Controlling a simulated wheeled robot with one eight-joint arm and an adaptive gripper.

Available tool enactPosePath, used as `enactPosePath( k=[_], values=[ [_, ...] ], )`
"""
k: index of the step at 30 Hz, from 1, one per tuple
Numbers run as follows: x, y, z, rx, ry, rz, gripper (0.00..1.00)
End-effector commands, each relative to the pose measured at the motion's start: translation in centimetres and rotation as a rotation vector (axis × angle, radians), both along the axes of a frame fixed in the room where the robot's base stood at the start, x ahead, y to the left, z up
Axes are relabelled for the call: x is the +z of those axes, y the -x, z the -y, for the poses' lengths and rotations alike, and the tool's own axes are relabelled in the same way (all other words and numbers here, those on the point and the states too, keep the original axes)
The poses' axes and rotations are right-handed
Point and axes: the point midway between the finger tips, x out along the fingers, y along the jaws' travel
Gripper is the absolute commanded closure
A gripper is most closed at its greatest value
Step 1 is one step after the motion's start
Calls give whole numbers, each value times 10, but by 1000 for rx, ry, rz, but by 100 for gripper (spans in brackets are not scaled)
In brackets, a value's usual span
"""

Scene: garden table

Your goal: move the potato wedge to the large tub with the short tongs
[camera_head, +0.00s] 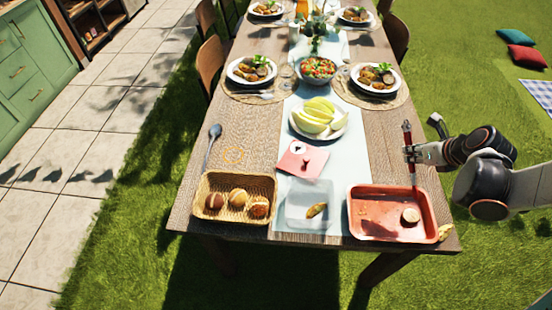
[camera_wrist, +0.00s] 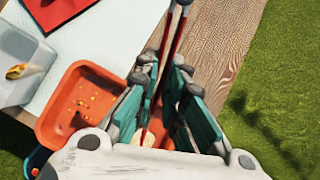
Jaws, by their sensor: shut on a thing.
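My gripper (camera_head: 412,152) is shut on red-handled tongs (camera_head: 407,135), which hang nearly upright over the back right part of the orange-red tub (camera_head: 358,225). In the wrist view the teal fingers (camera_wrist: 168,105) close around the tongs (camera_wrist: 176,35). A golden-brown wedge (camera_head: 316,210) lies in the pale see-through tub (camera_head: 292,205), left of the orange-red one; it shows in the wrist view (camera_wrist: 17,71) too. The orange-red tub looks the larger and holds a round pale piece (camera_head: 410,215) and crumbs. I cannot tell whether the tong tips touch anything.
A wicker basket (camera_head: 203,185) with buns stands at the left front. Behind the tubs are a pink-red card (camera_head: 310,163), a plate of pale-green wedges (camera_head: 320,118) and a bowl (camera_head: 318,70). A spoon (camera_head: 211,145) lies at the left. Grass lies beyond the table's right edge.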

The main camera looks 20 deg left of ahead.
Motion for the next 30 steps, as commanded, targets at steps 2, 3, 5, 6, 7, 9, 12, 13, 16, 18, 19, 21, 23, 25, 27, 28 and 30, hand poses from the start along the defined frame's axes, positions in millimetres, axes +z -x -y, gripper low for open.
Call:
enactPosePath(
  k=[2,3,5,6,7,9,12,13,16,18,19,21,23,25,27,28,30],
  values=[
    [0,0,-1,3,0,0,100],
    [0,0,-2,9,0,0,100],
    [1,1,-7,26,0,0,100],
    [1,2,-12,43,-1,0,100],
    [1,2,-17,60,-1,0,100],
    [2,5,-30,111,0,0,100],
    [5,11,-56,209,-1,0,100],
    [6,13,-65,246,-1,-1,100],
    [10,23,-97,375,-1,0,100],
    [13,33,-122,480,-1,1,100],
    [15,38,-133,528,-1,-1,100],
    [19,50,-160,649,-1,1,100],
    [24,63,-183,758,-1,0,100],
    [30,80,-209,888,-2,-1,100],
    [37,99,-234,1018,-2,0,100],
    [40,107,-244,1073,-1,0,100],
    [47,127,-266,1201,-3,0,100]
  ],
)
